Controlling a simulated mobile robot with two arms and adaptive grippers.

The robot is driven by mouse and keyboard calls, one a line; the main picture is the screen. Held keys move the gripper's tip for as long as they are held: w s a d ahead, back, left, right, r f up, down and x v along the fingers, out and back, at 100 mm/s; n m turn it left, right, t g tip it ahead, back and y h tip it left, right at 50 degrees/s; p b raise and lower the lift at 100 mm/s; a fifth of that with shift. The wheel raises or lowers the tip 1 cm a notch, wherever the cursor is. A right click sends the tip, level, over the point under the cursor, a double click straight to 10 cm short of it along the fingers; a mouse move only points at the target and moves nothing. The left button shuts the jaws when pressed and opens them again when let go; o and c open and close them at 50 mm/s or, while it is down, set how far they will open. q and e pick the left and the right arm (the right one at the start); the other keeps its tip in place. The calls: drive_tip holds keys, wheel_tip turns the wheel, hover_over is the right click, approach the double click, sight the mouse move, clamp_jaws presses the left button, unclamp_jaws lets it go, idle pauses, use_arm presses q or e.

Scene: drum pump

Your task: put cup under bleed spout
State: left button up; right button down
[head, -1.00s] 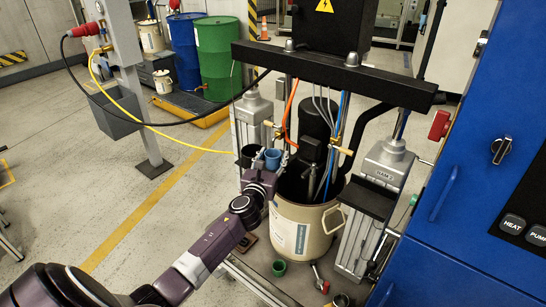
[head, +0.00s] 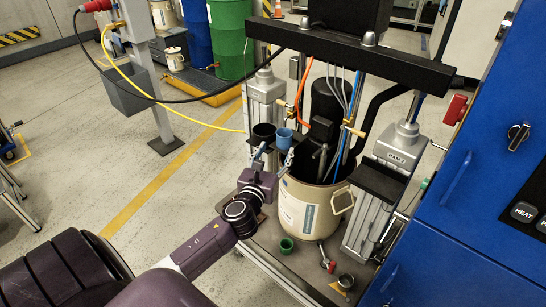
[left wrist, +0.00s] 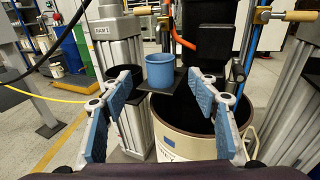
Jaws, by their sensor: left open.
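A blue cup (head: 284,137) stands upright on a small dark shelf beside the drum's rim. It also shows in the left wrist view (left wrist: 160,71), below a brass fitting with a downward pipe (left wrist: 164,25), probably the bleed spout. Whether the pipe is exactly over the cup I cannot tell. My left gripper (head: 272,158) is open and empty. In the left wrist view its blue-padded fingers (left wrist: 163,95) are spread wide on the near side of the cup, apart from it. My right gripper is not in view.
A black cup (head: 263,132) stands just left of the blue cup, close to my left finger. The open cream drum (head: 304,212) is right of my gripper. A green cup (head: 287,245) and tools lie on the base plate. Steel columns (head: 265,90) flank the pump.

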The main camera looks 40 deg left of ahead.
use_arm(q)
drive_tip(key=s+d+f+n+g+h, duration=0.1)
drive_tip(key=s+f+n+g, duration=0.35)
drive_tip(key=f, duration=0.85)
drive_tip(key=s+d+f+n+g+h, duration=0.15)
drive_tip(key=s+f+n, duration=0.45)
drive_tip(key=f, duration=0.6)
drive_tip(key=s+d+f+n+g, duration=0.25)
drive_tip(key=s+f, duration=0.35)
drive_tip(key=f, duration=0.7)
drive_tip(key=s+d+f+n+g+h, duration=0.1)
drive_tip(key=s+f+n, duration=0.4)
drive_tip(key=s, duration=0.6)
drive_tip(key=s+d+f+n+g+h, duration=0.1)
drive_tip(key=s+d+f+n+g, duration=0.2)
drive_tip(key=s, duration=0.9)
drive_tip(key=s+d+f+n+g+h, duration=0.1)
drive_tip(key=s+d+f+n+g, duration=0.2)
drive_tip(key=s+d+f+n, duration=0.4)
drive_tip(key=s+f+n, duration=0.2)
drive_tip(key=s+f, duration=0.2)
drive_tip(key=s, duration=0.1)
drive_tip(key=shift+d+f, duration=0.2)
drive_tip(key=shift+f, duration=0.1)
drive_tip(key=shift+c, duration=0.3)
